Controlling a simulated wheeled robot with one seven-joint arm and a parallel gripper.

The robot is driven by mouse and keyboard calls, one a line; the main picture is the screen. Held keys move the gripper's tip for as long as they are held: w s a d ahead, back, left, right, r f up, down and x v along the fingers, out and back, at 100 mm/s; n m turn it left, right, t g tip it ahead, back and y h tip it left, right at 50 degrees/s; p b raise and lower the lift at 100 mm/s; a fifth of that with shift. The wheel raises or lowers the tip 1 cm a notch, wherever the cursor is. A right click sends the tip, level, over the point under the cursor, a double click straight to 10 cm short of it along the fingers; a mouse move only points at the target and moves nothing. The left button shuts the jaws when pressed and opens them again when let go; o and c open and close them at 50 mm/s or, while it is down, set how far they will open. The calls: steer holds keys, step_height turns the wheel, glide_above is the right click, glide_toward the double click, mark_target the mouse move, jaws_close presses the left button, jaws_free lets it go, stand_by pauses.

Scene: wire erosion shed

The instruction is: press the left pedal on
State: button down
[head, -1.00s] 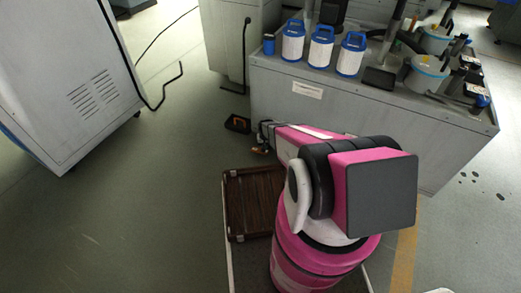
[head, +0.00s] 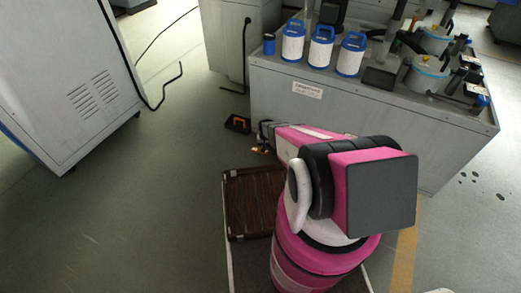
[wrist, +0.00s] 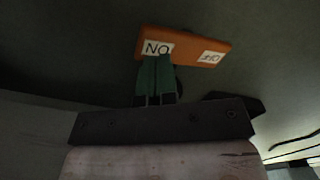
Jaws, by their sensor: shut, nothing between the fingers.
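In the wrist view an orange pedal plate (wrist: 190,47) carries a white ON label, upside down, at its left end and a white OFF label at its right end. My gripper (wrist: 155,62), with green fingers, is shut and empty. Its tips overlap the lower edge of the ON label; I cannot tell whether they touch it. In the head view my gripper (head: 265,134) is low over the floor, partly hidden by my arm. A black-framed pedal (head: 237,124) with orange in it lies left of it. Another orange piece (head: 259,150) shows just below the gripper.
A grey cabinet (head: 330,120) stands right behind the gripper, with blue-and-white canisters (head: 321,48) on top. A brown slatted platform (head: 253,205) lies in front. A large grey machine (head: 75,90) stands at the left. The floor (head: 160,190) between is clear.

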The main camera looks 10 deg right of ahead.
steer(key=shift+f, duration=1.65)
stand_by(0.9)
steer(key=shift+r, duration=3.6)
steer(key=s+r, duration=0.7)
steer(key=r, duration=0.6)
steer(key=s+r, duration=0.7)
steer(key=r, duration=0.6)
steer(key=s+r+n, duration=0.1)
steer(key=s+r, duration=0.6)
steer(key=r, duration=0.6)
steer(key=shift+s+r, duration=0.15)
steer(key=shift+r, duration=0.15)
